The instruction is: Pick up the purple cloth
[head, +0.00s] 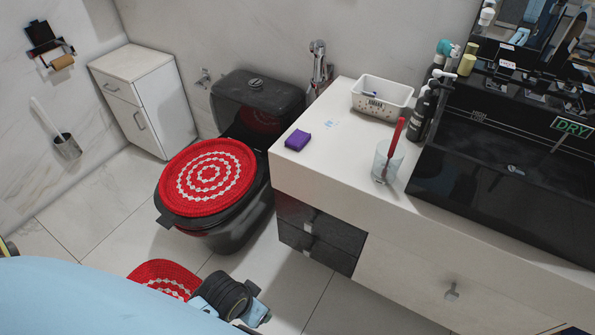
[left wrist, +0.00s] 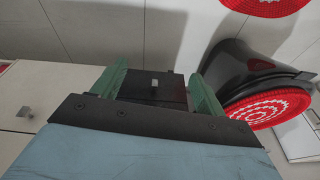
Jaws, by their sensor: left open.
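The purple cloth (head: 298,140) is a small folded block. It lies on the white countertop (head: 330,185) near its left end in the head view. It does not show in the left wrist view. My left gripper (left wrist: 158,78) shows in the left wrist view with its two green fingers apart and nothing between them. Dark drawer fronts show beyond the fingers. In the head view part of my left arm is at the bottom, below the counter and apart from the cloth; its fingers are hidden there. My right gripper is not in view.
A white basket (head: 382,98), a cup with a red toothbrush (head: 386,165) and dark bottles (head: 421,115) stand right of the cloth. A black sink (head: 500,165) is further right. The toilet with a red cover (head: 208,176) is left of the counter. The counter around the cloth is clear.

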